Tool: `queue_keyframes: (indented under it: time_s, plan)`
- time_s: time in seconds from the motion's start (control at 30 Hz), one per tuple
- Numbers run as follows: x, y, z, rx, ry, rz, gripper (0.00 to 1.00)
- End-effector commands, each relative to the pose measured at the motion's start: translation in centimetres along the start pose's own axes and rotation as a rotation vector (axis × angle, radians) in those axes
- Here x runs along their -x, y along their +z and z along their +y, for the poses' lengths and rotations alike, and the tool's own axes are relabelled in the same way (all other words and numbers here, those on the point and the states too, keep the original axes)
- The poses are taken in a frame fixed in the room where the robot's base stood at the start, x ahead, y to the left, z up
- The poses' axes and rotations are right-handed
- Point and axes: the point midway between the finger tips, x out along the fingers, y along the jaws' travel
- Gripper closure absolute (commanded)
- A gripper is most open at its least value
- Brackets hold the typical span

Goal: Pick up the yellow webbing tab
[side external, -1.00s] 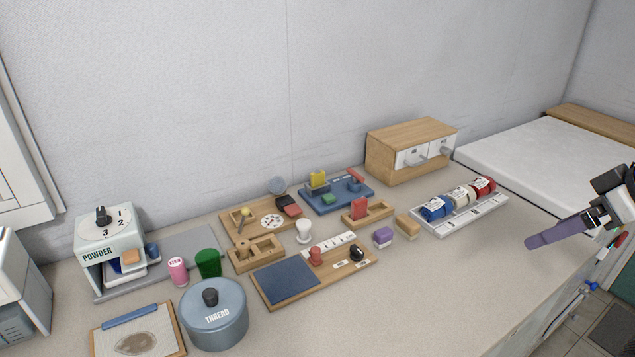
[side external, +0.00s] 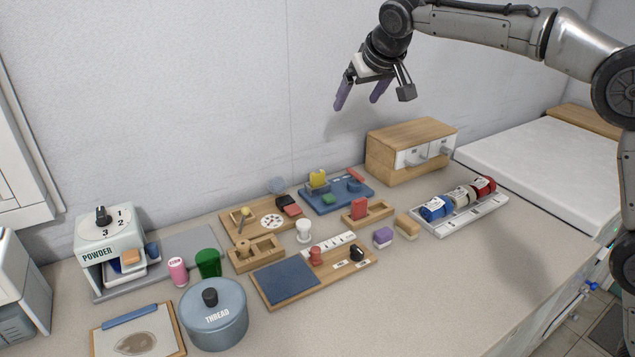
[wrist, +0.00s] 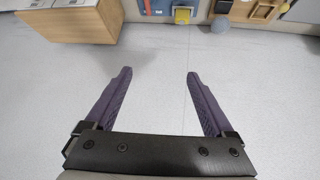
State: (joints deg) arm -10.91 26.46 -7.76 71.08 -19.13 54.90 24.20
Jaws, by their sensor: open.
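The yellow webbing tab (side external: 318,179) stands upright at the back left of a blue tray (side external: 322,206) on the counter. It also shows at the top edge of the wrist view (wrist: 182,17), partly cut off. My gripper (side external: 356,106) is open and empty, high above the counter and in front of the back wall. It is above and a little right of the tab, well apart from it. In the wrist view, my two purple fingers (wrist: 158,72) are spread wide with only wall between them.
A wooden drawer box (side external: 392,146) stands just right of the blue tray. A green block (side external: 329,199) and a red piece (side external: 355,175) are on the tray near the tab. A grey ball (side external: 276,185) sits to its left. A wooden tray (side external: 236,222) with small parts is also left.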

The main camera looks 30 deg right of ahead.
Motion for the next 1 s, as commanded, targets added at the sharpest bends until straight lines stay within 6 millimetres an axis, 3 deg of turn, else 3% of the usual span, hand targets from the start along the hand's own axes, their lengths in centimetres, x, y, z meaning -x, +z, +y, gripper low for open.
queue_keyframes:
  time_s: [0.03, 0.1, 0.3, 0.53, 0.8, 1.0]
  plan:
    - [-2.5, 0.0, -1.4, 0.019, 0.002, -0.017, 0.12]
    - [-5.1, 0.2, -2.9, 0.041, 0.004, -0.035, 0.12]
    - [-10.8, 2.9, -5.9, 0.089, 0.007, -0.109, 0.12]
    - [-13.5, 4.2, -6.7, 0.106, 0.007, -0.133, 0.12]
    - [-18.4, 4.8, -6.6, 0.104, 0.007, -0.132, 0.12]
    - [-20.2, 5.0, -6.5, 0.104, 0.007, -0.130, 0.12]
